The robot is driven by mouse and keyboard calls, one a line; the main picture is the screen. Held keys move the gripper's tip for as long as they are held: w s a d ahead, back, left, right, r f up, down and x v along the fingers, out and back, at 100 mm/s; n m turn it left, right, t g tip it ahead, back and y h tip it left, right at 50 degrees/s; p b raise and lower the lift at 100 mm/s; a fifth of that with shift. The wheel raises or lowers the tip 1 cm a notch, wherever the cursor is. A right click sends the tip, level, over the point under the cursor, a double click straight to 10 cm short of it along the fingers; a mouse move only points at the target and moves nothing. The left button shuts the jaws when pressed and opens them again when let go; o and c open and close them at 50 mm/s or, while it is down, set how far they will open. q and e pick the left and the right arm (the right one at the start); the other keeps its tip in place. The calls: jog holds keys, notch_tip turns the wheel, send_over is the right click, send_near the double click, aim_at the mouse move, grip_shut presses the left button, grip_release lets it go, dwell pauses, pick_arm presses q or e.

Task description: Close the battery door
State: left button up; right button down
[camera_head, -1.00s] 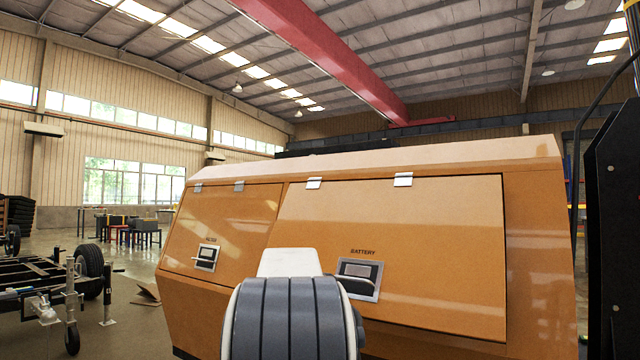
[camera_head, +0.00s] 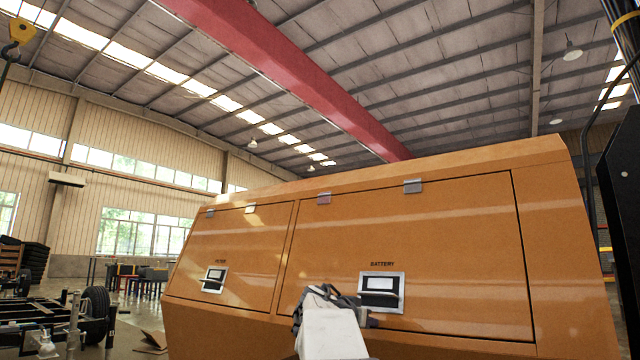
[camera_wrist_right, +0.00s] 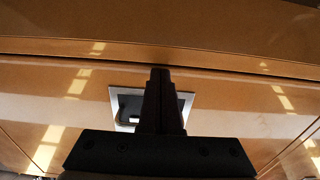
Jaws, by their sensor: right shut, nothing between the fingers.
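The battery door (camera_head: 450,235) is the large orange panel labelled BATTERY on the right of the orange housing. It lies about level with the housing, with a thin dark seam around it; I cannot tell whether it is latched. Its silver latch (camera_head: 381,291) has a dark recess and a paddle. My right gripper (camera_head: 333,297) is at the lower left of this latch in the head view. In the right wrist view the shut, empty fingers (camera_wrist_right: 160,78) partly cover the latch (camera_wrist_right: 127,108); contact cannot be told. My left gripper is not in view.
A smaller filter door (camera_head: 235,250) with its own latch (camera_head: 214,279) is on the left of the housing. A dark upright structure (camera_head: 625,200) stands at the right. A wheeled trailer frame (camera_head: 60,325) stands on the floor at the left.

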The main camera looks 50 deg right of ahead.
jog(key=shift+d+r, duration=0.15)
jog(key=shift+d, duration=0.3)
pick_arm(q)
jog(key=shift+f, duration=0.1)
pick_arm(e)
jog(key=shift+a, duration=0.1)
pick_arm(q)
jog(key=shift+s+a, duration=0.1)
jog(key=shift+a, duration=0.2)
pick_arm(e)
jog(key=v, duration=1.4)
jog(key=shift+a, duration=0.3)
jog(key=shift+r, duration=0.1)
